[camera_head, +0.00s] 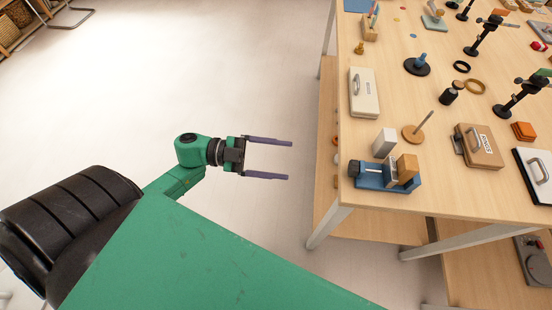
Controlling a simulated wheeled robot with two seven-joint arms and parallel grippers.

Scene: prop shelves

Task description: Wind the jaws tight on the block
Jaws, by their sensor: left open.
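A small blue vise (374,182) stands at the near left corner of the wooden table. A wooden block (407,167) sits at its right part, between or beside the jaws; the exact contact is too small to tell. A dark knob (354,168) shows at the vise's left end. My left gripper (290,160) is open and empty, its two purple-grey fingers pointing right. It is over the floor, left of the table and apart from the vise. My right gripper is not in view.
The table (458,196) has a pale grey block (385,141) just behind the vise. A disc with a rod (414,133), a brown case (478,146) and a cream case (364,93) stand nearby. The floor (240,70) between gripper and table is clear.

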